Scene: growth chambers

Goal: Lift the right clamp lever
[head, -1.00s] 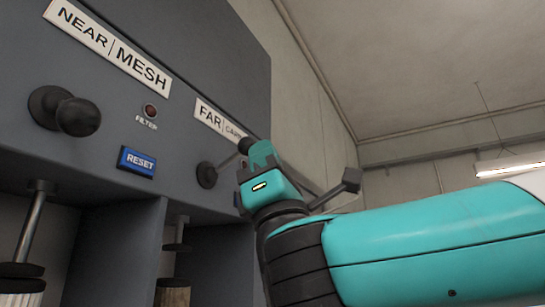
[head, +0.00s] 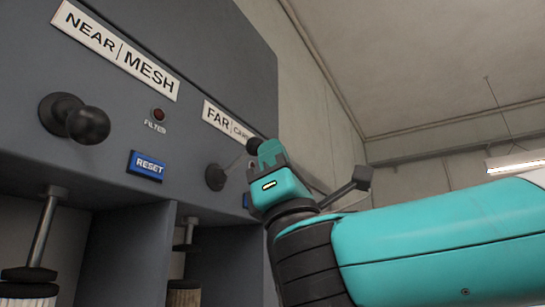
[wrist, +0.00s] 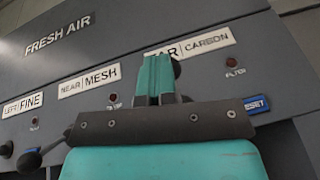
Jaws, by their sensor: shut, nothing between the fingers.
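The right clamp lever (head: 216,177) is under the FAR/CARBON label (head: 228,121) on the grey panel. Its dark arm slants up and right from a round pivot to a black knob (head: 254,146). My teal gripper (head: 268,152) is at the knob and partly covers it in the head view; I cannot tell whether they touch. In the wrist view my gripper (wrist: 157,75) has its fingers together in front of the FAR/CARBON label (wrist: 205,42), with a dark rounded part (wrist: 177,68) just behind them. The lever's arm is hidden there.
A second black-knobbed lever (head: 75,118) is under the NEAR/MESH label (head: 116,50). A blue RESET button (head: 147,166) and a red filter lamp (head: 159,114) sit between the levers. Open bays with filter cylinders (head: 30,285) lie below. The room right of the cabinet is open.

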